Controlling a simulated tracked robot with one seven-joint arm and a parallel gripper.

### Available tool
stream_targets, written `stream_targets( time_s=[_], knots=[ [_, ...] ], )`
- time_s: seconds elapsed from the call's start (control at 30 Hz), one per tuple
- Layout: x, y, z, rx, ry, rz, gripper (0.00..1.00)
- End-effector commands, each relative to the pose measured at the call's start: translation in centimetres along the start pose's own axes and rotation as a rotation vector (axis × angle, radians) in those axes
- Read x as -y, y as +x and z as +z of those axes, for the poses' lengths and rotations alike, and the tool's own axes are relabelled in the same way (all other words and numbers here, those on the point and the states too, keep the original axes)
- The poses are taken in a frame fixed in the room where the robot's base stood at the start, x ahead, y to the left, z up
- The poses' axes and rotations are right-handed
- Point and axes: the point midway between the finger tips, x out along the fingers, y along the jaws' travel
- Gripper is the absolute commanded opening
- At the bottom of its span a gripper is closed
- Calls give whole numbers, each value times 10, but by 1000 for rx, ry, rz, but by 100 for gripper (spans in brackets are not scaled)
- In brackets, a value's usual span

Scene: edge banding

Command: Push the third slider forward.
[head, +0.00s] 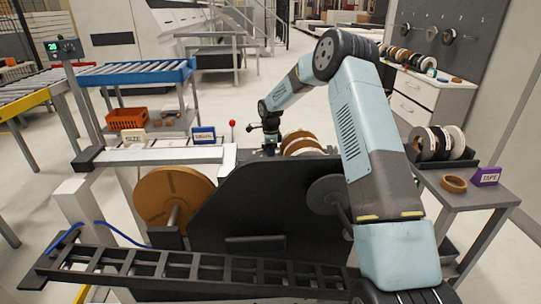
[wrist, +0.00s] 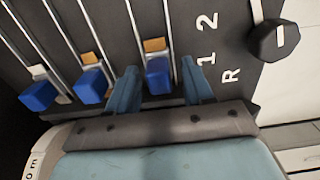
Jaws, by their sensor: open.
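In the wrist view, three blue slider knobs sit on metal rails: a left knob (wrist: 38,96), a middle knob (wrist: 92,86) and a right knob (wrist: 158,76). Which one counts as the third is not marked in what I see. My gripper (wrist: 160,72) is open, with one finger on each side of the right knob. I cannot tell whether either finger touches it. In the head view, my gripper (head: 271,141) is low behind the dark machine plate, and the sliders are hidden there.
A black rotary knob (wrist: 278,40) stands on the panel to the right, beside the printed marks 1, 2 and R. Small orange blocks (wrist: 153,44) sit just above the middle and right knobs. A red-topped lever (head: 232,124) is left of my gripper.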

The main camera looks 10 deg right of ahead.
Motion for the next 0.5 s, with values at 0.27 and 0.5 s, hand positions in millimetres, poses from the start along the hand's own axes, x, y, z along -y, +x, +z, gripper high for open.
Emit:
stream_targets(
  time_s=[0.27, 0.5],
  knots=[
    [0, 0, 0, 0, 0, 0, 41],
    [0, 0, 0, 0, 0, 0, 18]
  ],
)
